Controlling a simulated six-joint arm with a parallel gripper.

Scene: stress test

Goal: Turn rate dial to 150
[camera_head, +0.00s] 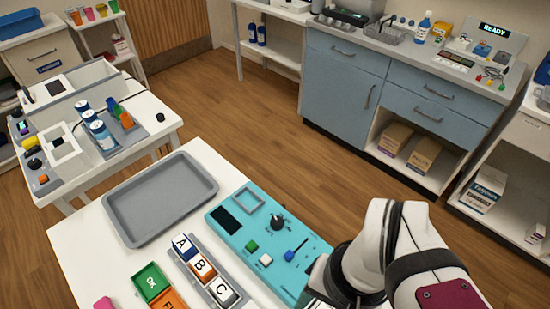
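A teal control panel (298,270) lies on the white table, its lower right part hidden by my arm. A black dial knob (278,223) stands on its upper part. The numbers and pointer are too small to read. A dark, blank-looking display (226,219) sits at the panel's left end, beside a grey square frame (247,200). A green button (251,246), a white button (265,260) and a blue lever (292,252) are nearer the front. My arm is at the lower right, beside the panel. I do not see the gripper's fingers, and nothing touches the dial.
A grey tray (211,188) lies left of the panel, empty. A rack (225,301) with lettered blocks A, B and C stands close to the panel's left edge. A green OK block (151,282) and an orange block (169,302) are further left. Space above the dial looks clear.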

